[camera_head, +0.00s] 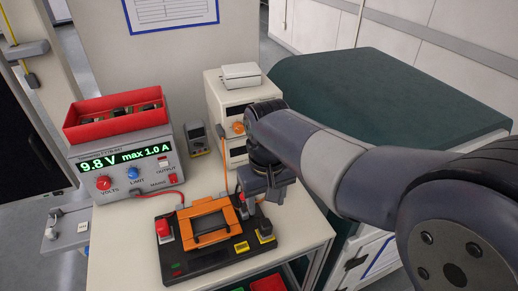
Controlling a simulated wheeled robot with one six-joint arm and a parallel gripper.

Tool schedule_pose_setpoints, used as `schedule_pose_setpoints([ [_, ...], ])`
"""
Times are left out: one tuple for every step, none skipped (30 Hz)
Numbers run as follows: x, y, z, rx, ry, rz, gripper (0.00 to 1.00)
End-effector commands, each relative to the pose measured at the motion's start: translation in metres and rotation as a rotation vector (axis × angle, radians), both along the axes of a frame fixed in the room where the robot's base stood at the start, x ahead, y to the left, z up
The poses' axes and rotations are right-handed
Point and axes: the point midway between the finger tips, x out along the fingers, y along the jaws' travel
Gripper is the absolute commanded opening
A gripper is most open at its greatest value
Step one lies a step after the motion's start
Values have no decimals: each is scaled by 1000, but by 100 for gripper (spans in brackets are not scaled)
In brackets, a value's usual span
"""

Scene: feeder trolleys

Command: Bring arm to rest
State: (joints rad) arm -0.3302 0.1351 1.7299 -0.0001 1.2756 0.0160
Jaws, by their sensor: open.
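My arm (325,165) reaches in from the right, with its wrist over the right part of the bench. My gripper (254,198) points down above the back right of a black test fixture (215,258) with an orange frame (210,222). It is open, and I see nothing held in it. Its fingertips are small and partly hidden, so I cannot tell whether they touch the fixture.
A power supply (128,170) reading 9.8 V stands at the left with a red bin (90,122) on top. A multimeter (197,138) and a white cabinet (218,95) stand behind the fixture. A green-covered unit (375,100) lies beyond my arm.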

Motion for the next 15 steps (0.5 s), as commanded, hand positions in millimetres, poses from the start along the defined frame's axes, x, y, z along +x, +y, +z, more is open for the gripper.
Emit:
schedule_pose_setpoints([
  [-1, 0, -6, -1, 4, 0, 52],
  [-1, 0, -9, -1, 4, 0, 52],
  [-1, 0, -16, -2, 6, 0, 52],
  [-1, 0, -21, -2, 6, 0, 52],
  [-1, 0, -26, -2, 7, 0, 52],
  [-1, 0, -33, -2, 7, 0, 52],
  [-1, 0, -39, -2, 7, 0, 52],
  [-1, 0, -45, -2, 7, 0, 52],
  [-1, 0, -53, -2, 7, 0, 52],
  [-1, 0, -58, -2, 7, 0, 52],
  [-1, 0, -63, -2, 6, 0, 52],
  [-1, 0, -70, -2, 7, 0, 52],
  [-1, 0, -75, -2, 6, 0, 52],
  [-1, 0, -79, -2, 6, 0, 52],
  [-1, 0, -85, -2, 6, 0, 52],
])
